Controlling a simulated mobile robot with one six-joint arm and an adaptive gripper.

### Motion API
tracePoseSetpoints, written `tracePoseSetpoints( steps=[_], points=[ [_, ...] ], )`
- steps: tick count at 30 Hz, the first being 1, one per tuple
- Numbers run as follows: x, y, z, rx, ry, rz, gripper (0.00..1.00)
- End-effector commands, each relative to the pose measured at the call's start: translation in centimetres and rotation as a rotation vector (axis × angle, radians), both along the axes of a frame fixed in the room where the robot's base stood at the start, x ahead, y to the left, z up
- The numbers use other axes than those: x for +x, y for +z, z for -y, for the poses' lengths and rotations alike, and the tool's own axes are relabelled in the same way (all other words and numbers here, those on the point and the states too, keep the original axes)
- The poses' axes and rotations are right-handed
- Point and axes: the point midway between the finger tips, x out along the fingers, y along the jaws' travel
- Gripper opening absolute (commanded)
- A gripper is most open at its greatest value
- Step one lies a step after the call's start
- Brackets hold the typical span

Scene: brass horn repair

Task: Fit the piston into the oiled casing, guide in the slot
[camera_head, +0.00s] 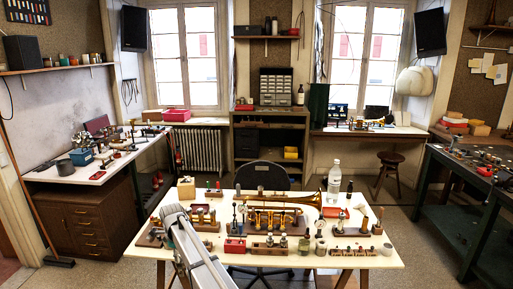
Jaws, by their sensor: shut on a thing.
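A brass trumpet (275,199) lies across the middle of the work table, its bell toward the right. Its valve casings (277,217) show as short upright brass tubes; the slot inside the casing is too small to make out. A wooden block (269,250) in front of the trumpet holds small upright metal parts that may be pistons; I cannot tell for sure. My arm (197,250) reaches over the left front of the table. My gripper does not show; the arm hides what lies behind it.
The work table (388,262) is crowded with small stands and tools. A clear water bottle (334,184) stands behind the bell. A red box (235,245) sits at the front, a wooden rack (352,251) at front right. An office chair (262,175) stands behind the table.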

Motion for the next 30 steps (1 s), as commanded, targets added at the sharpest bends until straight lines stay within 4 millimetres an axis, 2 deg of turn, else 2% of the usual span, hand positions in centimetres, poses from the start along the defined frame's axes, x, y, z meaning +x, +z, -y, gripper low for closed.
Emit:
tracePoseSetpoints(
  steps=[1,10,30],
  points=[
    [0.0,-1.1,0.0,0.0,0.0,0.0,0.0],
    [0.0,-3.7,0.0,0.0,0.001,0.0,0.0],
    [-0.1,-4.0,-0.1,0.0,0.001,0.0,0.0]
  ],
)
